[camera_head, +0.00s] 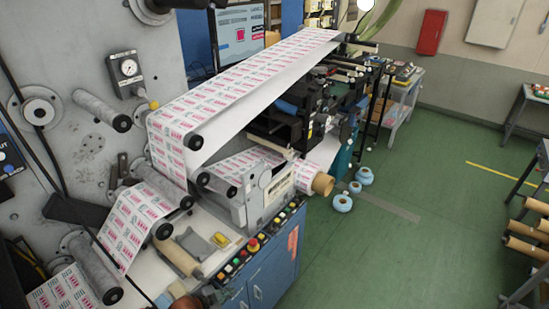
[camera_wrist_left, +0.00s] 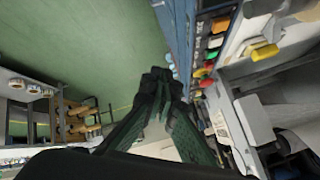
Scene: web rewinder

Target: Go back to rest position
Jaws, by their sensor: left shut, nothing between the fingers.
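My left gripper (camera_wrist_left: 157,78) shows in the left wrist view, its dark fingers brought together at the tips with nothing between them. The tips point over the green floor, beside the row of buttons on the machine's control panel (camera_wrist_left: 210,75). In the head view I cannot clearly make out the left gripper among the dark shapes at the left and bottom. My right gripper is in neither view. The web rewinder (camera_head: 265,190) fills the left and middle of the head view, with a pink-printed white web (camera_head: 250,80) running over its rollers.
The control panel's buttons (camera_head: 238,262) edge a blue cabinet (camera_head: 262,285). Blue rolls (camera_head: 342,203) lie on the green floor (camera_head: 420,220). A rack with brown rolls (camera_head: 527,245) stands at the right, and a red box (camera_head: 431,32) hangs on the back wall. The floor between is open.

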